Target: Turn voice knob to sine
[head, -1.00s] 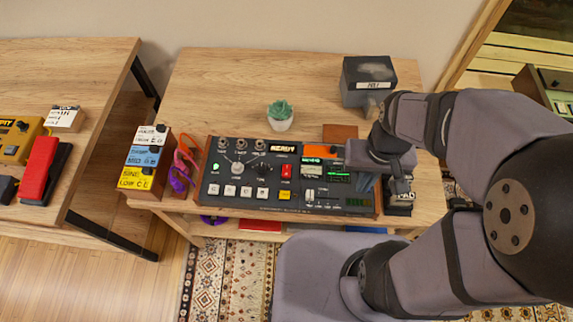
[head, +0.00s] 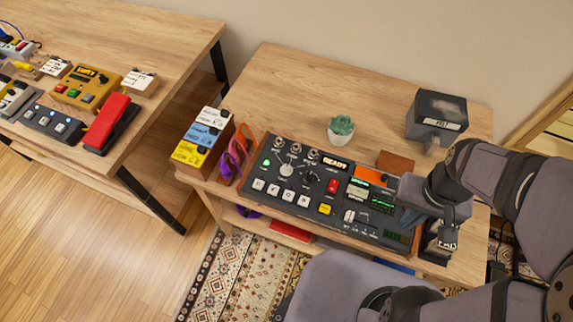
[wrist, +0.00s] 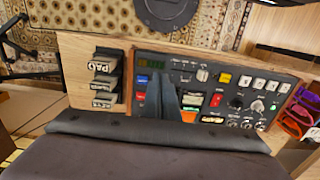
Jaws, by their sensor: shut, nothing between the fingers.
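The dark console (head: 345,215) with wooden end cheeks lies on the wooden table; it also shows upside down in the wrist view (wrist: 215,100). On its left part are a pale round knob (head: 287,170) and a black knob (head: 311,177), with several small knobs behind them. These two knobs also show in the wrist view, the black one (wrist: 236,101) beside the pale one (wrist: 257,106). The knob labels are too small to read. My gripper (head: 408,217) is shut and empty over the console's right part, away from both knobs. Its fingers (wrist: 162,98) hide some controls there.
A green plant in a white pot (head: 341,130) and a dark grey box (head: 437,117) stand behind the console. Stacked coloured boxes (head: 203,142) and purple and orange glasses (head: 237,155) are at its left. A dark PAD box (wrist: 106,72) stands by its right end.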

